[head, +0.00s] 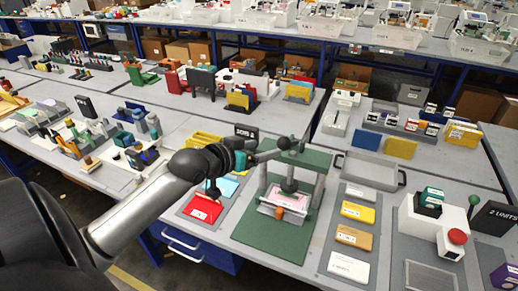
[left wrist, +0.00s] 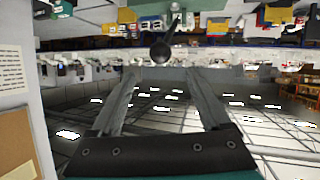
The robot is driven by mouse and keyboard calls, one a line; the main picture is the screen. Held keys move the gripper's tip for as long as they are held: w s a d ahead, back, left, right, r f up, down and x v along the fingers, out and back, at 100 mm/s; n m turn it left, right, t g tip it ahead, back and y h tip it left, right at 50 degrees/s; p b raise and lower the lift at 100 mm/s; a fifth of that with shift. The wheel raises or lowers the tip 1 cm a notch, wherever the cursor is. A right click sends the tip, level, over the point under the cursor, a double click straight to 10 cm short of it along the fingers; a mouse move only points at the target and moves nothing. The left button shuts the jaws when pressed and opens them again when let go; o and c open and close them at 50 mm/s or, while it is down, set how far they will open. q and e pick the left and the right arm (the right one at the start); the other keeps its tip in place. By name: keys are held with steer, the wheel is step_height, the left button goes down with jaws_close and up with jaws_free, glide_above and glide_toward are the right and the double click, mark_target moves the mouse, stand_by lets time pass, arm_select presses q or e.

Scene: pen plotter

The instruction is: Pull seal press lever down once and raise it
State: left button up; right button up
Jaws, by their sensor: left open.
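The seal press stands on a green base plate (head: 255,236), with grey posts on both sides and a head across the top. A sheet with a pink area (head: 287,198) lies under it, with an orange piece at its front edge. My left gripper (head: 266,156) is at the upper left of the press, fingers pointing toward its top. In the left wrist view my left gripper (left wrist: 163,78) is open and empty between its fingers. A dark ball knob (left wrist: 160,52) on a rod is just beyond the fingertips, apart from them. The lever is hard to make out in the head view.
A red pad (head: 203,208) lies left of the press. Right of it are several labelled cards (head: 357,212), a grey tray (head: 372,171), and a white box with a red button (head: 457,237). Other benches with objects stand behind.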

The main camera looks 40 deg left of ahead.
arm_select(q)
steer(key=shift+s+r, duration=0.1)
steer(key=shift+s, duration=0.1)
steer(key=shift+c, duration=0.3)
